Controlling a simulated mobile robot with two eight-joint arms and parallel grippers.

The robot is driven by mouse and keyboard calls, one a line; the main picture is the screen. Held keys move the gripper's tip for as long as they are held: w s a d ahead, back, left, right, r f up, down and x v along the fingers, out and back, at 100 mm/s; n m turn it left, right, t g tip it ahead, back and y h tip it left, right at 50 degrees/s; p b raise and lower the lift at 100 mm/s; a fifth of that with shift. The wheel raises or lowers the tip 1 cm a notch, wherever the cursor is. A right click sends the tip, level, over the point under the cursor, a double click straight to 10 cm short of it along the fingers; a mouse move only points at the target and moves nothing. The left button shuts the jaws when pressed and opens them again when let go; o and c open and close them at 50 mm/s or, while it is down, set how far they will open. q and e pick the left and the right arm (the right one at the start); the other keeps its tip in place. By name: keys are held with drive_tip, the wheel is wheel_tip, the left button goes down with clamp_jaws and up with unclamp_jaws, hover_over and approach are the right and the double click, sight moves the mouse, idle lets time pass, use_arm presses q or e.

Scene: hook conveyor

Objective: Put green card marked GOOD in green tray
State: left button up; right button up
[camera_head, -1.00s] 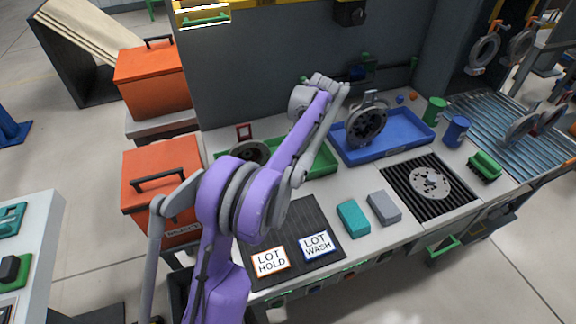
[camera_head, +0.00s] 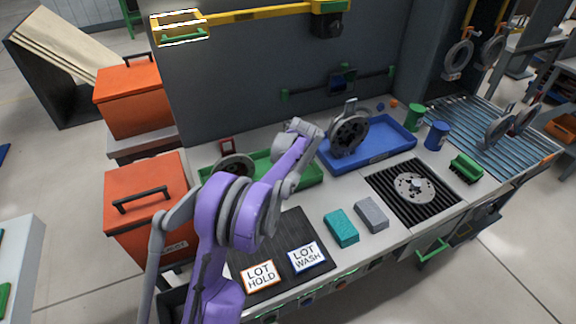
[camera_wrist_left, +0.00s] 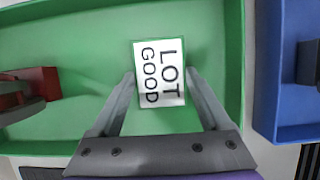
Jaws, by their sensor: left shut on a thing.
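The green-edged white card marked LOT GOOD (camera_wrist_left: 159,75) is between the fingers of my left gripper (camera_wrist_left: 160,88) in the left wrist view. My left gripper is shut on it. The card is over the floor of the green tray (camera_wrist_left: 75,115); I cannot tell whether it touches that floor. In the head view the green tray (camera_head: 308,174) lies at the back left of the bench, partly behind my purple arm. The card and fingertips are hidden there. My right gripper is not in view.
A dark ring-shaped part (camera_head: 232,166) and a small red block (camera_head: 227,146) are at the tray's left. The blue tray (camera_head: 392,145) with a metal part stands right of it. LOT HOLD (camera_head: 262,276) and LOT WASH (camera_head: 307,257) cards lie on the black mat.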

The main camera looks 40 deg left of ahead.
use_arm(q)
drive_tip(key=shift+f, duration=0.2)
drive_tip(key=o, duration=1.2)
drive_tip(key=shift+c, duration=0.2)
drive_tip(key=shift+d+r, duration=0.1)
drive_tip(key=shift+r, duration=0.4)
drive_tip(key=v, duration=1.1)
drive_tip(key=shift+s+r, duration=0.15)
drive_tip(key=shift+r, duration=0.05)
drive_tip(key=s+d+r+n+t+h, duration=0.1)
drive_tip(key=s+d+r+n, duration=0.1)
drive_tip(key=s+d+n, duration=0.7)
drive_tip(key=s+d+f+n+t+h, duration=0.1)
drive_tip(key=s+d+f+n, duration=0.3)
drive_tip(key=s+d+n, duration=0.3)
drive_tip(key=s+d+f+n+t+h, duration=0.1)
drive_tip(key=s+d+f+n, duration=0.3)
drive_tip(key=s, duration=0.9)
drive_tip(key=d+n+h, duration=0.1)
drive_tip(key=d+n, duration=0.2)
drive_tip(key=d, duration=0.1)
drive_tip(key=shift+s+d, duration=0.3)
drive_tip(key=shift+s, duration=0.1)
drive_tip(key=shift+f+p, duration=0.1)
drive_tip(key=shift+p, duration=0.2)
